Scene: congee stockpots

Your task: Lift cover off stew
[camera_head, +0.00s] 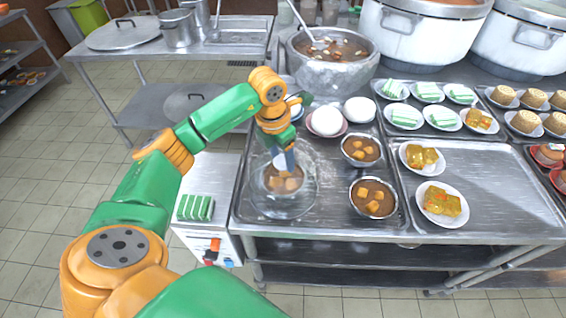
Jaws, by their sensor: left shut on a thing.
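A clear glass cover (262,204) shows around and over a bowl of brown stew with chunks (287,184) at the left end of the metal counter. My left gripper (284,163) reaches down from above and is shut on the top of the cover. The fingertips are partly hidden, and I cannot tell whether the cover's rim touches the tray. Two more bowls of stew, one (361,150) behind and one (373,197) in front, stand uncovered to the right. My right gripper is not in view.
White buns on plates (326,121) and a large stone pot (335,74) stand behind the cover. Plates of yellow food (442,203) lie to the right. Bare tray shows between the bowls.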

